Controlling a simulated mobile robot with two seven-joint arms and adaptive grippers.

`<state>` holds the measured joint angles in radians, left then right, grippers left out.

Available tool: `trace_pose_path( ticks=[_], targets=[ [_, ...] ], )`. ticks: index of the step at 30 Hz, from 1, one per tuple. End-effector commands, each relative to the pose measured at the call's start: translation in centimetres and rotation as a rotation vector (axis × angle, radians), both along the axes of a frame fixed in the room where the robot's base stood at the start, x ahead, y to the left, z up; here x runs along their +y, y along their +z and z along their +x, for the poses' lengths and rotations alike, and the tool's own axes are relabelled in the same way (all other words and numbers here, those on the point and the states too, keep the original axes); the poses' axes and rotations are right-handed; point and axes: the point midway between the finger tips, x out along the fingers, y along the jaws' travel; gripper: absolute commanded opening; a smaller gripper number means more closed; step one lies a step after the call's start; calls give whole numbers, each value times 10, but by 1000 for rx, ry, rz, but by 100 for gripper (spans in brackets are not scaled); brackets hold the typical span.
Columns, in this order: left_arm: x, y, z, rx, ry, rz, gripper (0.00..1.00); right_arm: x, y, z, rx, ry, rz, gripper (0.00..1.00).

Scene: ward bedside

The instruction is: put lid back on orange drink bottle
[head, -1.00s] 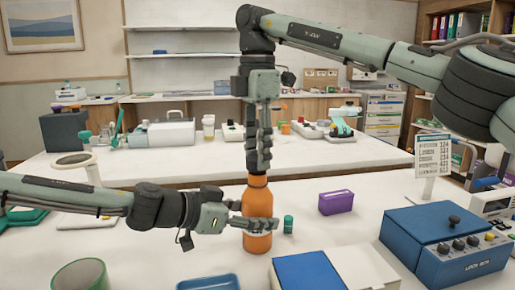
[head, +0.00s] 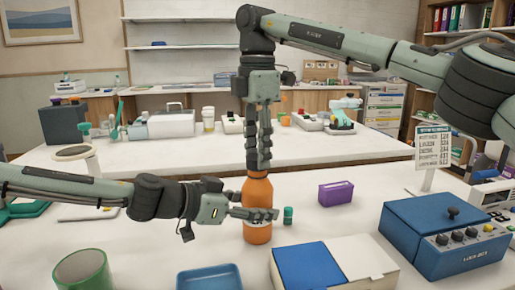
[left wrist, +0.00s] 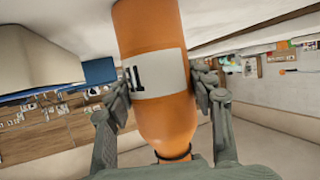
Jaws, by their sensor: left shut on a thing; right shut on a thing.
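The orange drink bottle (head: 257,190) stands upright on the front table, with a white label around its middle. My left gripper (head: 262,214) is shut around the label part from the left. In the left wrist view the bottle (left wrist: 165,112) lies between both fingers, and a dark ring shows at its narrow neck. My right gripper (head: 258,164) points straight down directly above the bottle, fingertips at its top. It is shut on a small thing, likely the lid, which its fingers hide. I cannot tell whether the lid is seated on the neck.
A blue tray (head: 209,280), a green cup (head: 83,270), a blue-and-white box (head: 335,266) and a blue lock box (head: 445,232) stand around the front.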

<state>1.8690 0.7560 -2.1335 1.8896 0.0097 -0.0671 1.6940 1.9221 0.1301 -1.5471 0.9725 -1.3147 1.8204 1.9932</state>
Motion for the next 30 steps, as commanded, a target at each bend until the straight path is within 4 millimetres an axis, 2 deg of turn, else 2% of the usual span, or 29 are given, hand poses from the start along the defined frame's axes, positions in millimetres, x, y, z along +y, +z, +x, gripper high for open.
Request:
trace_pose_path(
  ticks=[11, 14, 17, 24, 30],
  targets=[
    [0, 0, 0, 0, 0, 0, 0, 0, -7, 0, 1, 0, 0, 24],
    [0, 0, 0, 0, 0, 0, 0, 0, -7, 0, 1, -46, 0, 24],
    [0, 0, 0, 0, 0, 0, 0, 0, -7, 0, 0, -200, -1, 24],
    [0, 0, 0, 0, 0, 0, 0, 0, -7, 0, 0, -685, 0, 24],
    [0, 0, 0, 0, 0, 0, 0, 0, -7, 0, 0, -850, 1, 24]
  ],
)
